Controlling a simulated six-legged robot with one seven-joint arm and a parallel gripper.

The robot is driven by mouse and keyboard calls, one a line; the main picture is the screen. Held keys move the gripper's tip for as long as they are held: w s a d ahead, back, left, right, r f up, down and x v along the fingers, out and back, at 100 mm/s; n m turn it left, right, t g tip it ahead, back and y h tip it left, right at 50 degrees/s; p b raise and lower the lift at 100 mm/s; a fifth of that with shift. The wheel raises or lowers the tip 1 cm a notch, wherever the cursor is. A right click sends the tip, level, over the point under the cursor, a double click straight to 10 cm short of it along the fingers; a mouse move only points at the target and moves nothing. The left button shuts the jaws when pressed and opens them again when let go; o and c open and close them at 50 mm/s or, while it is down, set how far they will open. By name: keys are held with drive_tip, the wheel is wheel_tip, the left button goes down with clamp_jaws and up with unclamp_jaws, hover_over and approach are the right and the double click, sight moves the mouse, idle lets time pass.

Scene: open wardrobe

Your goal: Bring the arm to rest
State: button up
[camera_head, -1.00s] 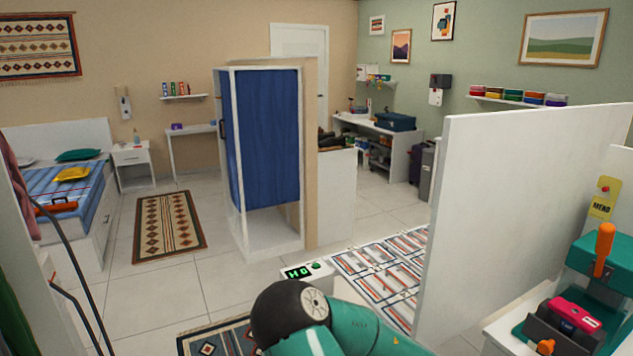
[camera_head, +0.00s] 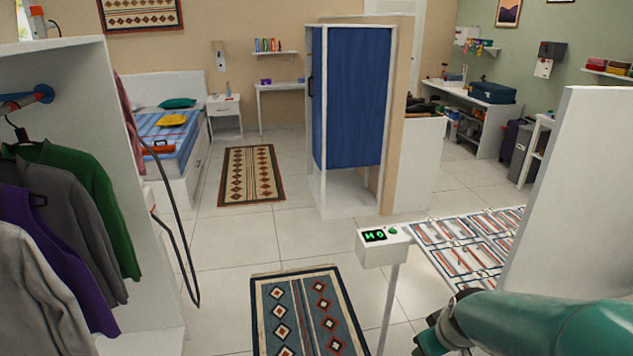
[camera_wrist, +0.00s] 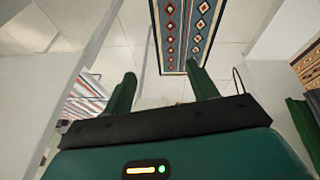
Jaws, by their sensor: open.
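My gripper (camera_wrist: 160,92) shows in the wrist view, its two green fingers spread apart with nothing between them. Beyond the fingers is bare tiled floor and a blue patterned rug (camera_wrist: 188,30).
A wardrobe (camera_head: 75,65) with hanging clothes (camera_head: 75,200) stands at left. A white partition (camera_head: 580,190) is at right. Floor around the blue rug (camera_head: 305,310) is clear.

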drive_tip(key=s+a+r+m, duration=0.1)
drive_tip(key=s+a+r, duration=0.4)
drive_tip(key=r, duration=0.2)
drive_tip(key=s+a+r+m+t, duration=0.1)
drive_tip(key=s+a+r+m, duration=0.1)
drive_tip(key=s+a+r, duration=0.3)
wheel_tip(320, 180, up, 3)
drive_tip(key=shift+s+f+m, duration=0.15)
drive_tip(key=shift+f+m, duration=0.05)
drive_tip(key=shift+m, duration=0.1)
drive_tip(key=c, duration=0.5)
drive_tip(key=shift+d, duration=0.15)
